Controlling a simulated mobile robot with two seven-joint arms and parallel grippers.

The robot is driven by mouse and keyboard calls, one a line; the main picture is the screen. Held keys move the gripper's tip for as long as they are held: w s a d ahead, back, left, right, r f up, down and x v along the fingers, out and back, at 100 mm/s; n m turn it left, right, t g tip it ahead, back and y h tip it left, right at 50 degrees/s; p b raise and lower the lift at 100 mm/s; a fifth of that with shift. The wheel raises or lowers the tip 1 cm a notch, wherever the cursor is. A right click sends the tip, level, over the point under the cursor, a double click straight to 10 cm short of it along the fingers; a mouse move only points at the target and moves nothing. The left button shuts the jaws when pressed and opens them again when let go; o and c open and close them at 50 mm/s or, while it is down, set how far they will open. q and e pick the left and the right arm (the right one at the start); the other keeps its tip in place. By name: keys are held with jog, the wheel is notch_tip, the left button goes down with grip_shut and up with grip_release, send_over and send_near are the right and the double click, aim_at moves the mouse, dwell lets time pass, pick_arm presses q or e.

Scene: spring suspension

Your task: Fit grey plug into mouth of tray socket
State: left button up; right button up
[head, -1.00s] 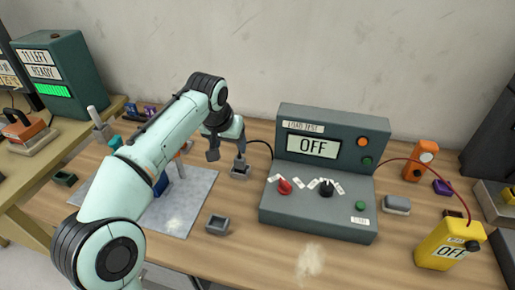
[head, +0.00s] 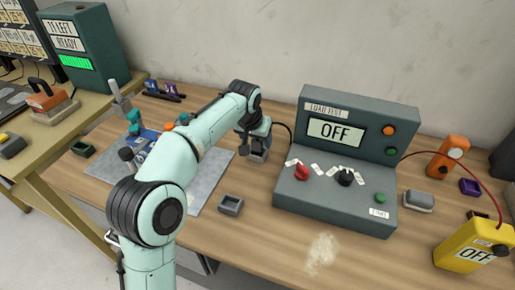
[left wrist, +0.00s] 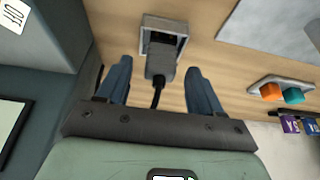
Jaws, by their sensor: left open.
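The grey plug (left wrist: 161,66), with a black cord at its back, shows between my left gripper's fingers in the left wrist view. It overlaps the mouth of a grey box-shaped socket (left wrist: 180,26); I cannot tell how far in it sits. My left gripper (left wrist: 158,68) is open, with a finger on each side of the plug and gaps between. In the head view my left gripper (head: 244,149) is just beside the socket (head: 258,156), partly covering it and the plug. My right gripper is not in view.
The load test box (head: 335,205), reading OFF, stands right of the socket. A second open grey box (head: 231,205) sits nearer on the table. A grey mat (head: 213,185) lies left, partly behind my arm. A yellow meter (head: 465,245) stands far right.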

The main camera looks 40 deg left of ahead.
pick_arm(q)
jog(key=shift+x, duration=1.2)
jog(key=shift+r, duration=0.1)
jog(key=c, duration=1.1)
jog(key=shift+o, duration=0.2)
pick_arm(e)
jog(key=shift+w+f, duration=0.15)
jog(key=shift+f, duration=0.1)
pick_arm(q)
notch_tip(320, 180, up, 20)
jog(key=p, duration=0.9)
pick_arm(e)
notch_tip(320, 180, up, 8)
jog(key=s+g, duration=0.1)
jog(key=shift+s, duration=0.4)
